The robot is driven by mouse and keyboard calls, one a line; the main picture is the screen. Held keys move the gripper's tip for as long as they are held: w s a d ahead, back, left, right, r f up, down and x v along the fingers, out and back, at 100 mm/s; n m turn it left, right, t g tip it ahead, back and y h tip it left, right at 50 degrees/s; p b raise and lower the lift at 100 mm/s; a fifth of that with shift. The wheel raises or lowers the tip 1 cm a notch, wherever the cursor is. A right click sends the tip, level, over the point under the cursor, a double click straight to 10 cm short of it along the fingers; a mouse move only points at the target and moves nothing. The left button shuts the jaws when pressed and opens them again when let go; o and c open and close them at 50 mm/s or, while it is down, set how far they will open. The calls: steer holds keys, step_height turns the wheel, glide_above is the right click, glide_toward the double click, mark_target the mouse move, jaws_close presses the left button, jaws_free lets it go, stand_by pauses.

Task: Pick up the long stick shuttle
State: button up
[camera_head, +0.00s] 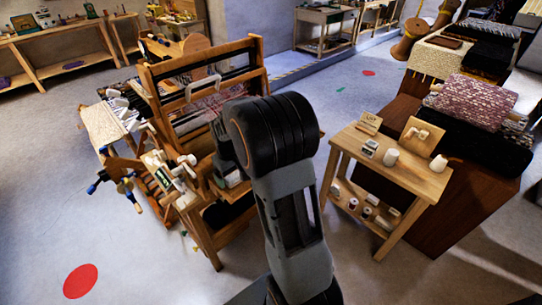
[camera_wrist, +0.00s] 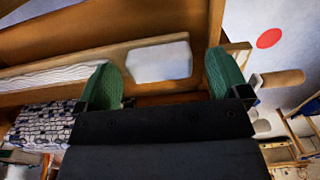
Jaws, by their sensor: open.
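My gripper (camera_wrist: 164,78) is open in the wrist view, with its two green fingertips apart and nothing seen held between them. In the head view the arm hides it. It is close to the wooden loom (camera_head: 205,90), whose beams cross the wrist view (camera_wrist: 120,52). A pale rectangular patch (camera_wrist: 160,62) shows between the fingertips; I cannot tell whether it is an opening or a surface. A long white strip (camera_wrist: 45,75) lies along the wood left of the fingers. I cannot tell whether it is the long stick shuttle, which I cannot identify surely in either view.
Patterned cloth (camera_wrist: 42,125) shows at lower left in the wrist view. In the head view, a small wooden table (camera_head: 425,180) with jars and cards stands right of my arm. Floor (camera_head: 100,235) at lower left is mostly clear.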

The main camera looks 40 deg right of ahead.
steer(key=shift+c, duration=0.3)
steer(key=c, duration=1)
steer(key=shift+r, duration=0.1)
steer(key=shift+r, duration=0.6)
steer(key=s+a+r, duration=0.2)
steer(key=a+r, duration=0.4)
steer(key=s+a+r, duration=0.3)
steer(key=a+r, duration=0.2)
steer(key=a, duration=0.2)
steer(key=shift+s+r+b, duration=0.3)
steer(key=shift+s+r, duration=0.05)
steer(key=shift+d, duration=0.1)
steer(key=o, duration=0.3)
steer(key=c, duration=0.8)
